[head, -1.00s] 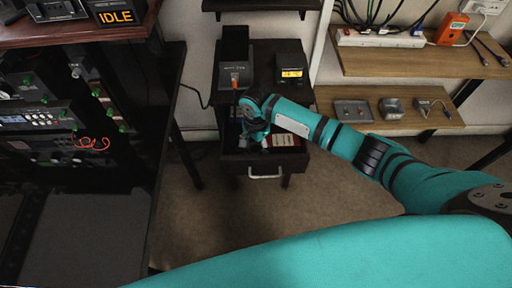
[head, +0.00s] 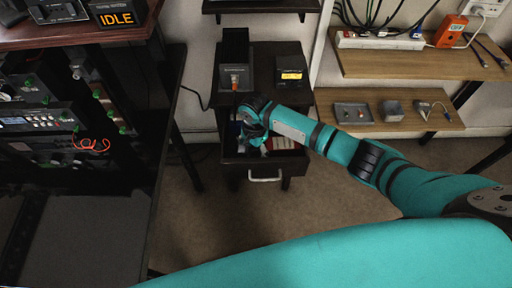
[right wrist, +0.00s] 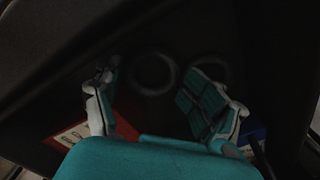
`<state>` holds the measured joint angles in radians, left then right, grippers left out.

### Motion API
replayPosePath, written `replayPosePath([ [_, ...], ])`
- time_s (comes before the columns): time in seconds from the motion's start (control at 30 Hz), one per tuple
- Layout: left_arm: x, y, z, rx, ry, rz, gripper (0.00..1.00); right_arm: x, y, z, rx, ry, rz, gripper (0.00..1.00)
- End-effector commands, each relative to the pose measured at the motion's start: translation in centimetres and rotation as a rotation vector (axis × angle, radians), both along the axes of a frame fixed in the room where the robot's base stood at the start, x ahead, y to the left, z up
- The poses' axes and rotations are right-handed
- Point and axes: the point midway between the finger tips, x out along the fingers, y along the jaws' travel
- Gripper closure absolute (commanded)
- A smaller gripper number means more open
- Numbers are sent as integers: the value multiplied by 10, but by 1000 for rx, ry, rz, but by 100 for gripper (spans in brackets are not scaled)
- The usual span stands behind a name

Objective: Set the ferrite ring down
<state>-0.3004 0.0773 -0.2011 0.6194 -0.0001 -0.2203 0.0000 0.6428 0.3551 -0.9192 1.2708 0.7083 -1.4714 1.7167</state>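My right gripper (head: 254,143) is down in the open drawer (head: 265,179) of the dark cabinet, seen in the head view. In the right wrist view its two fingers (right wrist: 155,92) are spread apart with a gap between them. A dark ferrite ring (right wrist: 152,73) lies on the dark drawer floor beyond the fingertips, between their lines, and appears apart from both. A second dark ring shape (right wrist: 210,68) shows to its right, partly behind the right finger. The view is very dark, so contact is hard to judge. My left gripper is in neither view.
A red and white box (right wrist: 70,133) and a blue one (right wrist: 252,132) flank the gripper in the drawer. On the cabinet top stand a dark unit with an orange-lit switch (head: 235,78) and a small display box (head: 291,73). Equipment racks stand left, wooden shelves right.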

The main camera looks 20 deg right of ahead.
Motion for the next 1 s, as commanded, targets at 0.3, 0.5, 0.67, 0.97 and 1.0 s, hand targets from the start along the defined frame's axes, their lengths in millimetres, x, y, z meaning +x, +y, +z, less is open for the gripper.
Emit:
replayPosePath([
  [0.3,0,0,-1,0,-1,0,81,-8,-7,-9,-18,21,-6,20],
  [0.5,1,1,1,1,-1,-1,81,-5,-7,16,-17,16,-6,20],
  [0.67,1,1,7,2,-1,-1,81,-4,-5,55,-12,10,-6,20],
  [0.97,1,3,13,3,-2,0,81,-3,-5,113,-12,8,-6,20],
  [1.0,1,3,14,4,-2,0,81,-3,-5,117,-12,9,-6,20],
])
